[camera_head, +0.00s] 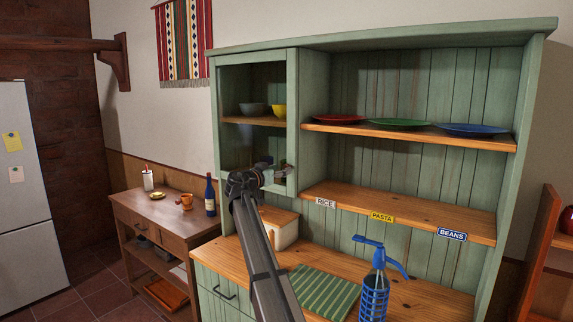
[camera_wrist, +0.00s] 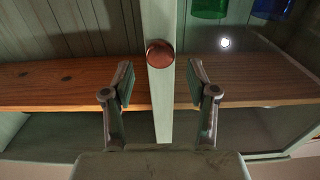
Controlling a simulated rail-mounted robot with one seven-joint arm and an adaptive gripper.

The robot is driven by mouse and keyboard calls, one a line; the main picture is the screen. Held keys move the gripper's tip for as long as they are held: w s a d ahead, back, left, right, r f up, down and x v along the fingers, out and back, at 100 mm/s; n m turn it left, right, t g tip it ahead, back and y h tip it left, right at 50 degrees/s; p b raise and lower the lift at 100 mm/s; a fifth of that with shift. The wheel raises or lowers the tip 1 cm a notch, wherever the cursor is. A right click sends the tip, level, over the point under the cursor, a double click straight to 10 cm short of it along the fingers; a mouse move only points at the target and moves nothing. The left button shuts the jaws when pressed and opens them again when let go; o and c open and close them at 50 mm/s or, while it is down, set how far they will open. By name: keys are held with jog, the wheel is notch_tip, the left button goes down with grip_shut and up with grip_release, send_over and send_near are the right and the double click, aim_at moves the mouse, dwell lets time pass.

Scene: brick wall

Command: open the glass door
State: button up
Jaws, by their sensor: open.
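The glass door (camera_head: 292,100) is the green-framed pane on the upper left of the green hutch, and it looks shut. In the wrist view its pale green upright (camera_wrist: 161,115) runs down the middle, with glass to the right. A round copper-coloured knob (camera_wrist: 159,53) sits on this upright. My gripper (camera_wrist: 160,83) is open and empty, with one finger on each side of the upright; the knob lies between and a little above the fingertips in the picture. In the head view my gripper (camera_head: 281,175) is at the lower part of the door and hides the knob.
Behind the glass are a grey bowl (camera_head: 253,109) and a yellow bowl (camera_head: 279,111). Plates (camera_head: 400,123) stand on the open shelf to the right. A blue siphon bottle (camera_head: 374,290) and a striped cloth (camera_head: 324,291) are on the counter below. A dark bottle (camera_head: 210,196) stands on the side table.

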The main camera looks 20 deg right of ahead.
jog(key=shift+p+x, duration=0.6)
jog(key=shift+x, duration=1.75)
jog(key=shift+a, duration=0.1)
grip_shut()
